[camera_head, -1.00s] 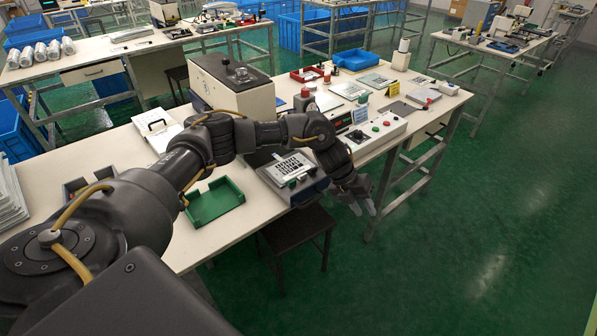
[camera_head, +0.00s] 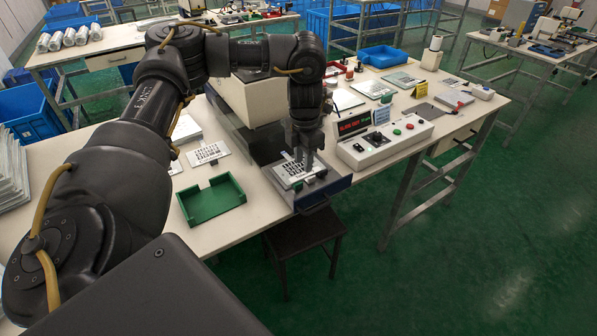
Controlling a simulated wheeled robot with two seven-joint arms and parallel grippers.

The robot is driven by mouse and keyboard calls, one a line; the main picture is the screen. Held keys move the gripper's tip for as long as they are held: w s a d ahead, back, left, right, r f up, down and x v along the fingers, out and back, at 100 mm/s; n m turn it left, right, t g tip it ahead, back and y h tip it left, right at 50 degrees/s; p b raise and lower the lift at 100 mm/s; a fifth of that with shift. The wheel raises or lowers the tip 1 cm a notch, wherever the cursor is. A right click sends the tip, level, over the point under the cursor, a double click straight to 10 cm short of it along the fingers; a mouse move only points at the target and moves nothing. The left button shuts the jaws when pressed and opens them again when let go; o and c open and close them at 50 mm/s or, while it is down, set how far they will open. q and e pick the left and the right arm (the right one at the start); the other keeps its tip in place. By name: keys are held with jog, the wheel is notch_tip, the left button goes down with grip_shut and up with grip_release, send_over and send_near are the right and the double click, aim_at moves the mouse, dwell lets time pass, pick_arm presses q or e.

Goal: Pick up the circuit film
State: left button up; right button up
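A white film with a black keypad pattern (camera_head: 288,171) lies on the dark tray of the bench machine. A second white patterned film (camera_head: 208,153) lies flat on the table to its left. I cannot tell which one is the circuit film. My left gripper (camera_head: 307,168) points down over the film on the machine, and its fingertips are at or just above it. Whether the fingers are open or shut is too small to tell. My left arm hides part of the machine. My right gripper is not in view.
A green open tray (camera_head: 212,200) stands near the table's front edge. A control box (camera_head: 385,140) with buttons and a red display (camera_head: 353,124) are right of the gripper. A dark stool (camera_head: 303,236) is below the edge. Stacked sheets (camera_head: 12,175) stand at the far left.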

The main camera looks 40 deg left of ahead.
aim_at(302, 179)
pick_arm(q)
jog(key=shift+f, duration=1)
jog(key=f, duration=0.4)
jog(key=shift+s+f+b, duration=0.2)
jog(key=shift+f+b, duration=0.1)
jog(key=shift+b, duration=0.1)
jog(key=shift+f, duration=0.3)
jog(key=shift+d, duration=0.1)
grip_shut()
jog(key=shift+r, duration=0.1)
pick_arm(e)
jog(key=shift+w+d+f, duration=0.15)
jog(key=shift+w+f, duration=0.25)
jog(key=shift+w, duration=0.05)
